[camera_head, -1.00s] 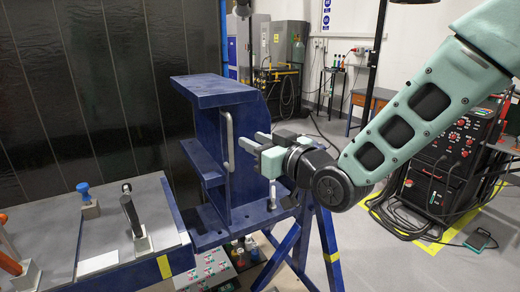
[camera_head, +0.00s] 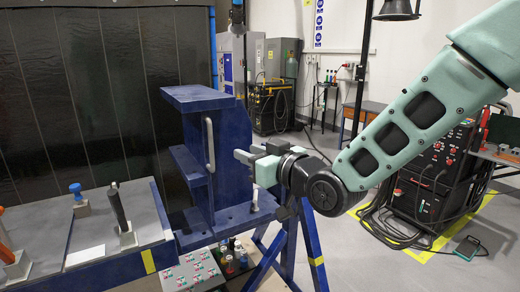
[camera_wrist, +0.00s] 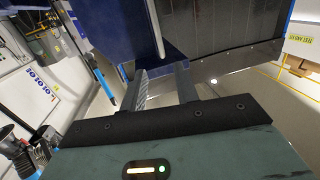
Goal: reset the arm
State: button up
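My gripper (camera_head: 243,157) is at the end of my pale green arm, just right of the blue rotary jig (camera_head: 200,97) in the head view. Its two grey fingers are apart, with nothing between them; they also show parted in the wrist view (camera_wrist: 162,88). The jig is an upright blue frame with a vertical grey handle (camera_head: 209,145) on its near face. The fingertips point towards the jig and look apart from the handle. In the wrist view, part of the blue jig (camera_wrist: 187,28) and a pale bar (camera_wrist: 155,30) lie beyond the fingers.
A grey-topped bench (camera_head: 45,215) with clamps stands at lower left. A dark curtain (camera_head: 100,80) hangs behind. A black welding unit (camera_head: 430,180) stands at right.

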jog(key=s+d+f+g+h, duration=0.4)
jog(key=s+d, duration=0.2)
jog(key=s, duration=0.4)
jog(key=s+d+f+m+g+h, duration=0.1)
jog(key=s+d+f+g+h, duration=0.3)
jog(key=s+d, duration=0.3)
jog(key=s+d+f+g+h, duration=0.4)
jog(key=s+d, duration=0.3)
jog(key=s, duration=0.7)
